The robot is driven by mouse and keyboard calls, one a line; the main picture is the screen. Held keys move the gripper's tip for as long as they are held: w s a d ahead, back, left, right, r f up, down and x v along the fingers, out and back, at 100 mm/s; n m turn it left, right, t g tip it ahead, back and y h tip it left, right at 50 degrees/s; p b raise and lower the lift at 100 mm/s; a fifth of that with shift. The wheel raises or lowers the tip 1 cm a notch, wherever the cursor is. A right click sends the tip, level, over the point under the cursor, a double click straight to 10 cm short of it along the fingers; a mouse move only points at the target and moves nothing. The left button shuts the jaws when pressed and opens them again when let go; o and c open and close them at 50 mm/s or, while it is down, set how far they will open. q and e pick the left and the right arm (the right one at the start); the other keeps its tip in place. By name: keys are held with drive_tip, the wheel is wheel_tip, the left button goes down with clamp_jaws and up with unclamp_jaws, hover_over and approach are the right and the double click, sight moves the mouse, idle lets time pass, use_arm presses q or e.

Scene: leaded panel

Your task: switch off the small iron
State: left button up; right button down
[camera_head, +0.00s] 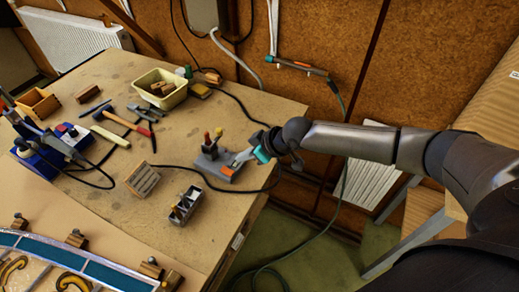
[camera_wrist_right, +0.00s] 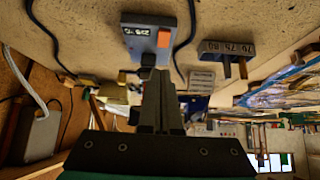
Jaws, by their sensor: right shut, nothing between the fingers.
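A small grey control box (camera_head: 214,170) sits near the right edge of the bench. In the right wrist view the control box (camera_wrist_right: 147,38) shows a "225 °C" label and an orange switch (camera_wrist_right: 163,39); I cannot tell the switch's position. My right gripper (camera_head: 238,160) is shut and empty, its tips close to the box; contact cannot be told. Its dark fingers (camera_wrist_right: 158,85) point at the box in the wrist view. An iron (camera_head: 30,124) stands at a blue station (camera_head: 42,160) on the left. Another slim tool (camera_head: 300,68) hangs on the wall. My left gripper is not in view.
A block with red and yellow handles (camera_head: 212,142) stands just behind the box. A grey metal holder (camera_head: 185,205) and a slatted wooden block (camera_head: 142,179) lie in front. Black cables run beside the box. A cream tub (camera_head: 160,98) and hammer (camera_head: 125,121) are farther left.

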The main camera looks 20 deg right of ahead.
drive_tip(key=shift+s+f+v, duration=0.1)
drive_tip(key=shift+v, duration=0.85)
drive_tip(key=shift+s+f+v, duration=0.1)
drive_tip(key=shift+f+v, duration=0.05)
drive_tip(key=shift+v, duration=0.85)
drive_tip(key=shift+s+f+v, duration=0.1)
drive_tip(key=shift+s+v, duration=0.05)
drive_tip(key=shift+v, duration=0.8)
drive_tip(key=shift+d, duration=0.15)
drive_tip(key=s+a+g, duration=0.1)
drive_tip(key=s+a, duration=0.9)
drive_tip(key=a, duration=0.3)
drive_tip(key=s+d+f+m+g+h, duration=0.2)
drive_tip(key=s+d+m+h, duration=0.3)
drive_tip(key=s+d, duration=0.55)
drive_tip(key=s+f+g+b, duration=0.3)
drive_tip(key=f+b, duration=0.7)
drive_tip(key=f, duration=2.2)
drive_tip(key=s+d+f+b, duration=0.1)
drive_tip(key=s+f+b, duration=0.3)
drive_tip(key=s+f, duration=0.4)
drive_tip(key=s+f+b, duration=0.4)
drive_tip(key=s+f, duration=0.4)
drive_tip(key=f, duration=0.6)
drive_tip(key=shift+d, duration=0.4)
